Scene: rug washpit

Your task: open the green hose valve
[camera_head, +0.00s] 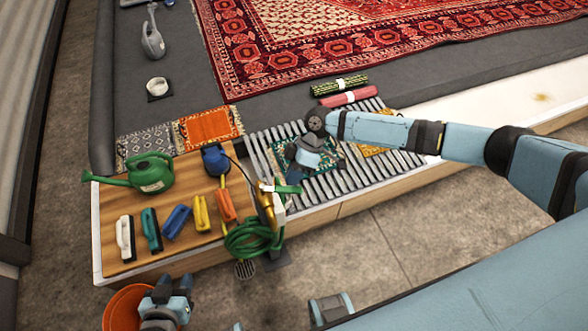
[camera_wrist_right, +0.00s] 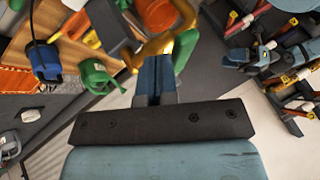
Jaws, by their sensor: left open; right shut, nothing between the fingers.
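The green hose valve is a brass tap (camera_head: 266,203) with a green lever handle (camera_head: 288,189), at the right edge of the wooden worktop above a coiled green hose (camera_head: 250,238). My right gripper (camera_head: 294,158) is shut and empty, just behind the valve in the head view. In the right wrist view its closed fingers (camera_wrist_right: 155,78) point at the brass tap (camera_wrist_right: 148,50), with the green handle (camera_wrist_right: 185,48) close beside the fingertips. Whether they touch cannot be told. My left gripper (camera_head: 168,300) is open and empty, low at the left beside an orange bucket (camera_head: 127,306).
The worktop (camera_head: 190,205) holds a green watering can (camera_head: 150,173), a blue container (camera_head: 215,158) and several coloured brushes (camera_head: 175,221). A slatted rack (camera_head: 330,185) with small rugs lies right of the valve. A large red rug (camera_head: 300,25) lies behind. The floor in front is mostly open.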

